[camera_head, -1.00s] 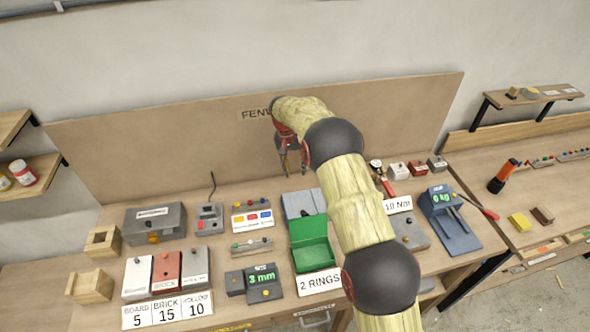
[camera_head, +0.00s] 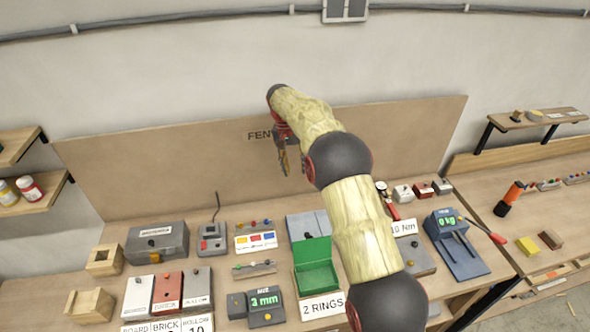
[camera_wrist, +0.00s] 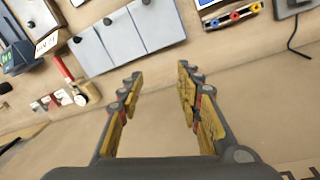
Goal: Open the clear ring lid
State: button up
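Three light grey-blue flat lids lie side by side in the wrist view: a left one (camera_wrist: 90,53), a middle one (camera_wrist: 121,38) and a right one (camera_wrist: 158,24), with dark knobs at their far edges. In the head view the grey lids (camera_head: 307,225) lie behind the green box (camera_head: 315,277) with the "2 RINGS" label (camera_head: 322,306). I cannot tell which lid is the clear ring lid; all look closed. My gripper (camera_head: 283,163) hangs above the back of the bench, near the backboard. In the wrist view my gripper (camera_wrist: 160,72) is open and empty, apart from the lids.
A grey box (camera_head: 157,242) and small devices stand to the left. A blue scale (camera_head: 456,250) and a red-handled tool (camera_head: 391,205) are to the right. The backboard (camera_head: 180,165) rises behind my gripper. The bench strip before it looks clear.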

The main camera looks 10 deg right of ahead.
dwell(0.3)
jog(key=s+f+n, duration=0.2)
jog(key=s+f, duration=0.2)
jog(key=f, duration=0.1)
jog(key=s+r+t+b, duration=0.2)
jog(key=s+b, duration=0.2)
jog(key=s, duration=1)
jog(key=s+d+r+n+t+y+b, duration=0.1)
jog(key=s+b, duration=0.4)
jog(key=s, duration=1)
jog(key=s+d+r+n+t+b, duration=0.1)
jog(key=s+r+t+b, duration=0.2)
jog(key=s, duration=1.2)
jog(key=shift+s+d+r+y+b, duration=0.15)
jog(key=shift+s+r+y+b, duration=0.2)
jog(key=shift+r+b, duration=0.65)
jog(key=shift+w+f, duration=0.2)
